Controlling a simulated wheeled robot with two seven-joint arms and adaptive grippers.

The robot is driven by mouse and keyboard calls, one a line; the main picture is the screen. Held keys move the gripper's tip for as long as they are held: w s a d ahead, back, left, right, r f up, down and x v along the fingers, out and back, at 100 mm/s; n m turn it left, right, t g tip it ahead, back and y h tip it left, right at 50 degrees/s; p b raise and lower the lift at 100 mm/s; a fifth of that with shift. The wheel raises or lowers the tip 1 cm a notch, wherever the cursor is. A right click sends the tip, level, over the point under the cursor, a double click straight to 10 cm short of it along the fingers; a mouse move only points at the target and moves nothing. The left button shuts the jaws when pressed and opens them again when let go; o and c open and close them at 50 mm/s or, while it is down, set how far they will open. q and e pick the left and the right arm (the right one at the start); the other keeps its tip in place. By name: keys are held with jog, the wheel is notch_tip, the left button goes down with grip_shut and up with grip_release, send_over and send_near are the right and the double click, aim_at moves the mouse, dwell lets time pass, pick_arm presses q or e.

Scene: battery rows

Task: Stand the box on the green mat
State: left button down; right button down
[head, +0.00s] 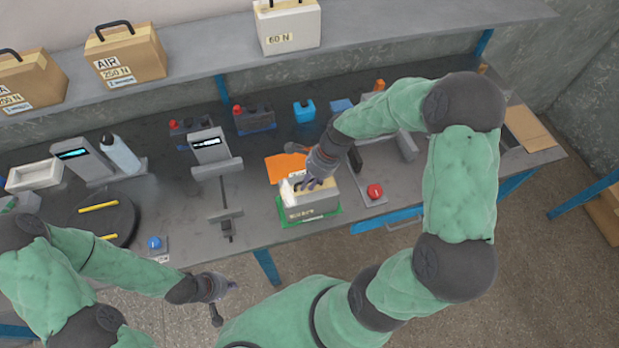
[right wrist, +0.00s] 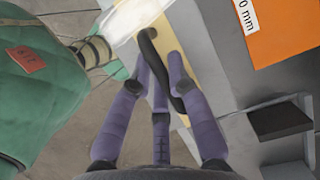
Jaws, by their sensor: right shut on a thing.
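The box (head: 312,207) is grey with a pale top and a dark handle, and sits over the green mat (head: 284,221) in the head view. Green edges show at its front and sides; I cannot tell whether its base fully touches the mat. My right gripper (head: 312,184) is above the box, shut on its handle. In the right wrist view the purple fingers (right wrist: 160,90) close around the black handle (right wrist: 150,48), with the box's pale top (right wrist: 168,42) below. My left gripper (head: 228,298) is empty, fingers apart, in front of the bench, away from the box.
An orange sheet (head: 287,166) lies behind the box. A red button (head: 375,191) is to its right, and a grey stand (head: 224,213) to its left. Labelled cases, including a tan one (head: 130,57), stand on the back shelf. A dark round plate (head: 107,221) is at left.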

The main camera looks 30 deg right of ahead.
jog(key=shift+f, duration=0.15)
jog(key=c, duration=1.2)
grip_release()
jog(key=p+v, duration=0.2)
jog(key=v, duration=1)
jog(key=shift+s, duration=0.1)
